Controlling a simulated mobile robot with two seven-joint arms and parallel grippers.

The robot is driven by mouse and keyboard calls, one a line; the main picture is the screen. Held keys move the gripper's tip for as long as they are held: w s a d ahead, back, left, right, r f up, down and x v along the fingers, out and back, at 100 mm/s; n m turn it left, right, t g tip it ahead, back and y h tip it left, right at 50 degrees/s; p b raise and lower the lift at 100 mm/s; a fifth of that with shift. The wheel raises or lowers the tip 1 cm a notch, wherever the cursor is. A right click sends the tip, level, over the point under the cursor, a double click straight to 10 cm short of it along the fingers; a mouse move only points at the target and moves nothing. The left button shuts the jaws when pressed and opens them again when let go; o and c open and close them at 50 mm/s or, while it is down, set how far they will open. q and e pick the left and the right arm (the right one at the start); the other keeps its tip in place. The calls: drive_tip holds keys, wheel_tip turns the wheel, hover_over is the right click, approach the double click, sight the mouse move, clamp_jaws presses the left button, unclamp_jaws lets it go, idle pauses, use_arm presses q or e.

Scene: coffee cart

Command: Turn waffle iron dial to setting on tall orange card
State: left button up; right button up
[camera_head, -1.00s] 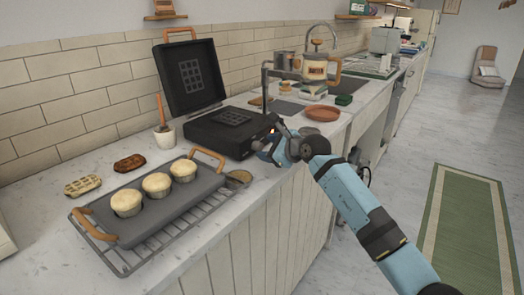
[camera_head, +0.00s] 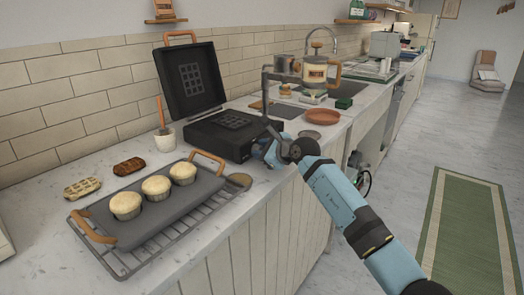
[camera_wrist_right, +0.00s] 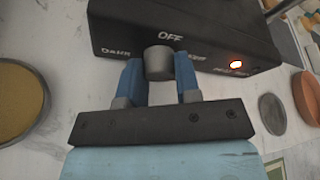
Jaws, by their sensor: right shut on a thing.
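The black waffle iron (camera_head: 222,136) stands on the counter with its lid (camera_head: 190,77) raised. Its grey dial (camera_wrist_right: 158,62) sticks out of the front face in the right wrist view, below the word OFF. A label at the left starts with DA, and one at the right is partly covered by a finger. My right gripper (camera_wrist_right: 160,80) has its blue fingers on either side of the dial and is shut on it. In the head view, the right gripper (camera_head: 262,150) hides the dial. I cannot make out the tall orange card. My left gripper is not in view.
An orange lamp (camera_wrist_right: 236,64) glows on the iron's front. A muffin tray (camera_head: 182,205) on a wire rack (camera_head: 190,232) lies at the left. A round lid-like thing (camera_head: 240,180) lies close to my gripper. A terracotta plate (camera_head: 322,116) is at the right.

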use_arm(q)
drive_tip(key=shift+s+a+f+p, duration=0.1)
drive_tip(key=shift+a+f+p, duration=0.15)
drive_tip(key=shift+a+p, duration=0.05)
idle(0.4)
